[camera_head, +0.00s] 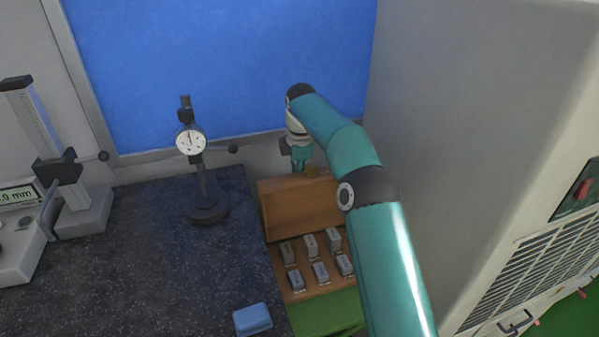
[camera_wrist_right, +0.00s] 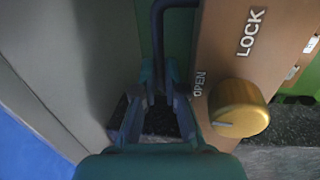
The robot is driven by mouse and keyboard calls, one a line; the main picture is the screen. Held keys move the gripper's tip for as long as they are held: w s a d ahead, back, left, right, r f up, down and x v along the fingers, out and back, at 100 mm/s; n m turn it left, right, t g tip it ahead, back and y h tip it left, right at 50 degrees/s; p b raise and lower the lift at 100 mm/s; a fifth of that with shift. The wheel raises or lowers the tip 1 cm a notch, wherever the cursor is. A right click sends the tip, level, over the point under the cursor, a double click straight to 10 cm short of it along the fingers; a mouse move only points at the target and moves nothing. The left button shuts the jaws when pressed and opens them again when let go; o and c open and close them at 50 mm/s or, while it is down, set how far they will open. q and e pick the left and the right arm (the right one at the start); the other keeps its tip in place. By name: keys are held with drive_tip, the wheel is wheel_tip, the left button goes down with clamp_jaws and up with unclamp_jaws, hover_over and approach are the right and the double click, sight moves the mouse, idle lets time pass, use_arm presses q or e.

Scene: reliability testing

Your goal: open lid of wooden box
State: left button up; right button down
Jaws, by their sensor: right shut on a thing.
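The wooden box (camera_head: 284,287) stands at the right edge of the dark bench. Its lid (camera_head: 295,209) is raised at the back, and the inside shows. In the right wrist view the lid (camera_wrist_right: 222,55) has the words LOCK and OPEN and a round brass knob (camera_wrist_right: 240,108). A dark bent handle (camera_wrist_right: 157,30) sits beside the lettering. My right gripper (camera_wrist_right: 160,85) is shut on this handle. In the head view the right gripper (camera_head: 299,160) is at the lid's upper edge, partly hidden by its own arm. My left gripper is out of view.
Several grey blocks (camera_head: 320,271) sit in the box. A dial gauge on a stand (camera_head: 190,142) is to its left. A blue case (camera_head: 252,319) lies near the bench's front. A large pale machine (camera_head: 480,130) stands close on the right. The bench middle is clear.

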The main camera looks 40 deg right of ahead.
drive_tip(key=c, duration=1.4)
unclamp_jaws()
drive_tip(key=shift+w+d+f+t, duration=0.3)
drive_tip(key=shift+w+d+f, duration=0.05)
drive_tip(key=shift+w+f, duration=0.4)
drive_tip(key=shift+o, duration=0.9)
drive_tip(key=shift+f, duration=0.1)
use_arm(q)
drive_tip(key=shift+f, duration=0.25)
use_arm(e)
drive_tip(key=shift+f, duration=0.1)
drive_tip(key=v, duration=0.9)
drive_tip(key=shift+w+a+r, duration=0.1)
drive_tip(key=shift+r, duration=0.2)
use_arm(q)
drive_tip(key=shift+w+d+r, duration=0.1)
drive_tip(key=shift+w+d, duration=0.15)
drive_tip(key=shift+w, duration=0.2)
use_arm(e)
drive_tip(key=shift+w, duration=0.1)
